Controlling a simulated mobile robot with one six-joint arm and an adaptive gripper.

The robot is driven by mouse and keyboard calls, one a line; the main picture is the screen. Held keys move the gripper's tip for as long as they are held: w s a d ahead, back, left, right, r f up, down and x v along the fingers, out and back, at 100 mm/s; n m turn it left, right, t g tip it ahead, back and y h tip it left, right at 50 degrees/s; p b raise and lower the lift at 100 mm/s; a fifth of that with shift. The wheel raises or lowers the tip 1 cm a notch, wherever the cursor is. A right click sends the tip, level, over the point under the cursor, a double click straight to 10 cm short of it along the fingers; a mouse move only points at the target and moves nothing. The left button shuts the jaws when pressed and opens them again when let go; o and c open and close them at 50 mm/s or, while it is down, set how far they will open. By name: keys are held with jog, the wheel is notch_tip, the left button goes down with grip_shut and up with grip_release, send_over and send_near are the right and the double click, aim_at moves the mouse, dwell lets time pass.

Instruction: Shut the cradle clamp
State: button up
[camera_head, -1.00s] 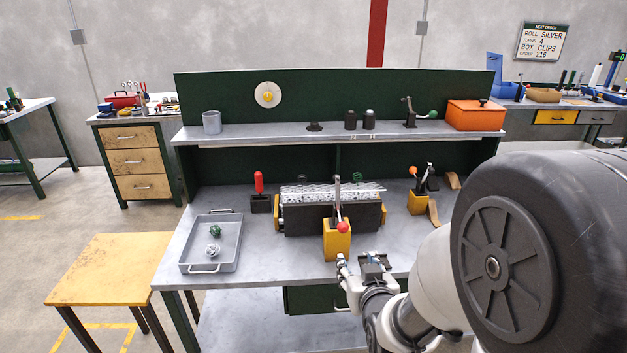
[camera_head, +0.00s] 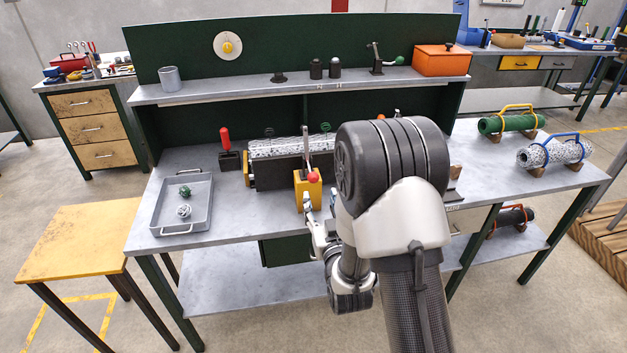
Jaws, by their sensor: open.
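The cradle clamp is a yellow block (camera_head: 308,193) at the front of the dark cradle (camera_head: 278,172). A grey metal bar (camera_head: 305,145) stands up from it, and a red ball knob (camera_head: 313,176) is on its near side. A silvery mesh roll (camera_head: 275,147) lies along the cradle. My gripper (camera_head: 314,210) is open, just in front of and below the yellow block at the bench's front edge. My arm partly hides it, and I cannot tell whether it touches the clamp. The cradle's right end is hidden behind my arm.
A grey tray (camera_head: 160,228) with a green and a silver bundle sits at left. A red-handled tool (camera_head: 225,148) stands left of the cradle. Green (camera_head: 508,123) and speckled (camera_head: 553,151) rolls lie at right. A yellow stool (camera_head: 80,240) stands front left.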

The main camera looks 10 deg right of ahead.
aim_at(314, 181)
jog(key=w+b, duration=0.1)
jog(key=w, duration=0.9)
jog(key=shift+w, duration=0.3)
jog(key=shift+c, duration=0.5)
grip_shut()
